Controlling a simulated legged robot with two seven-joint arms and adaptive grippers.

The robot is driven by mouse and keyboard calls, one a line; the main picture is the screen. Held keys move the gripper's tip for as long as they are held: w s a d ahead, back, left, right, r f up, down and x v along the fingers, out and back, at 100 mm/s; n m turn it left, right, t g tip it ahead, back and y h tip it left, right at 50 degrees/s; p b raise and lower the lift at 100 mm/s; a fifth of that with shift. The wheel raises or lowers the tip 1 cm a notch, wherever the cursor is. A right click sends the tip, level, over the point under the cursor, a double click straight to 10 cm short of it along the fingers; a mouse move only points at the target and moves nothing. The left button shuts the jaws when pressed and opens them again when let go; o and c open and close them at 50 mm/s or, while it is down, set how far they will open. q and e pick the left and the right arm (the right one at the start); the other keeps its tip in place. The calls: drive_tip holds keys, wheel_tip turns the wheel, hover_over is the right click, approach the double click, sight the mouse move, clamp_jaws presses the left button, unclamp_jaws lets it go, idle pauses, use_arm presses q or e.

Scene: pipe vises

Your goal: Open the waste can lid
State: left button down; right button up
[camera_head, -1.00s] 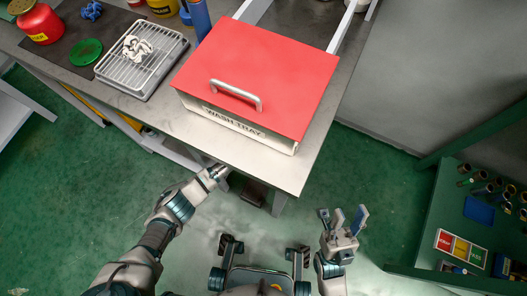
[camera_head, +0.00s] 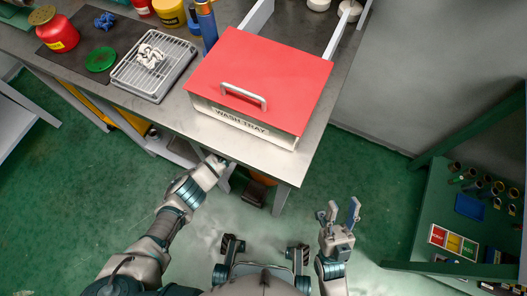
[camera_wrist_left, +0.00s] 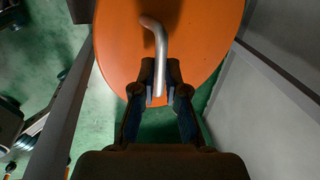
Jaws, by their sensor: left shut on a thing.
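The orange round lid (camera_wrist_left: 195,60) fills the upper middle of the left wrist view, with a bent metal handle (camera_wrist_left: 158,45) on it. My left gripper (camera_wrist_left: 158,98) has its two fingers closed around the lower end of this handle. In the head view my left gripper (camera_head: 219,165) reaches the front edge of the workbench, its fingertips hidden there.
The workbench (camera_head: 175,110) carries a box with a red cover (camera_head: 265,70), a wire rack tray (camera_head: 135,75) and a red can (camera_head: 55,35). A brownish object (camera_head: 257,190) shows under the bench edge. A green shelf (camera_head: 430,215) stands at right. The floor around my right gripper is clear.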

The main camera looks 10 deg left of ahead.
use_arm(q)
drive_tip(key=w+r, duration=0.2)
drive_tip(key=w, duration=0.1)
drive_tip(key=shift+d+r, duration=0.3)
drive_tip(key=shift+w+d+r, duration=0.2)
drive_tip(key=shift+w+r, duration=0.1)
drive_tip(key=shift+w, duration=0.15)
drive_tip(key=shift+w+d+r+b, duration=0.1)
drive_tip(key=shift+w+r+b, duration=0.15)
drive_tip(key=shift+w+b, duration=0.05)
